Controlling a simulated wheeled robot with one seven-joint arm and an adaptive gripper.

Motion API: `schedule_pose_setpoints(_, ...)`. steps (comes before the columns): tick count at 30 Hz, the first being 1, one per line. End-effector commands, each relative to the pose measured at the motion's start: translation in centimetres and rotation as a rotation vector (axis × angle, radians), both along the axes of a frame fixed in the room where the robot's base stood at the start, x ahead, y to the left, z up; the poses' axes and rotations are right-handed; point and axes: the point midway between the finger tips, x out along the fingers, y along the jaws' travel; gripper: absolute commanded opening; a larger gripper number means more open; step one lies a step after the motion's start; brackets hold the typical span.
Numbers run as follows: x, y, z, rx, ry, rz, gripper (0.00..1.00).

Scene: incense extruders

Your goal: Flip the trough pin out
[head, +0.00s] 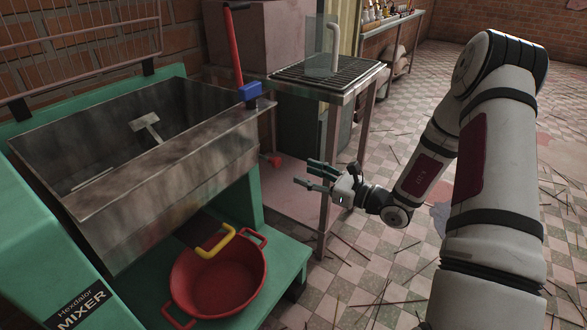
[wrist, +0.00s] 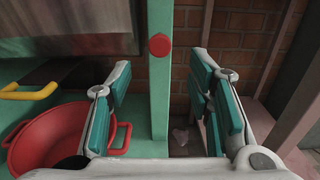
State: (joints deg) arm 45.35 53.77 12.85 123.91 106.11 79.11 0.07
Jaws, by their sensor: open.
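The metal trough (head: 190,165) sits in the green mixer frame (head: 262,285). A red round knob (head: 271,160) sticks out at the frame's right side, and it also shows in the wrist view on the green post (wrist: 160,45). It may be the trough pin; I cannot tell for sure. My gripper (head: 304,173) is open and empty, right of the knob, with its fingers pointing toward it. In the wrist view the knob shows between and beyond the fingertips of my gripper (wrist: 163,68), apart from them.
A red basin (head: 218,290) stands below the trough, under a yellow handle (head: 215,243). A red lever (head: 234,50) with a blue block (head: 250,92) rises at the trough's right corner. A grated table (head: 340,88) stands behind my gripper. Sticks litter the tiled floor (head: 400,255).

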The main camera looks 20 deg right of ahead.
Motion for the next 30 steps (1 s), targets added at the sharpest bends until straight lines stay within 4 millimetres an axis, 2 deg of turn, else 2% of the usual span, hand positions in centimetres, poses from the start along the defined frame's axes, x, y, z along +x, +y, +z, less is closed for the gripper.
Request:
schedule_pose_setpoints(3, -1.4, -1.1, 0.0, 0.0, -0.001, -0.002, 0.47)
schedule_pose_setpoints(9, -2.5, -1.8, 0.0, -0.001, -0.001, 0.0, 0.47)
schedule_pose_setpoints(24, -2.6, -1.8, 0.0, 0.0, -0.001, 0.001, 0.47)
schedule_pose_setpoints(27, -2.7, -1.2, 0.7, -0.015, -0.011, 0.027, 0.47)
schedule_pose_setpoints(30, -3.2, 0.8, 2.8, -0.064, -0.041, 0.113, 0.47)
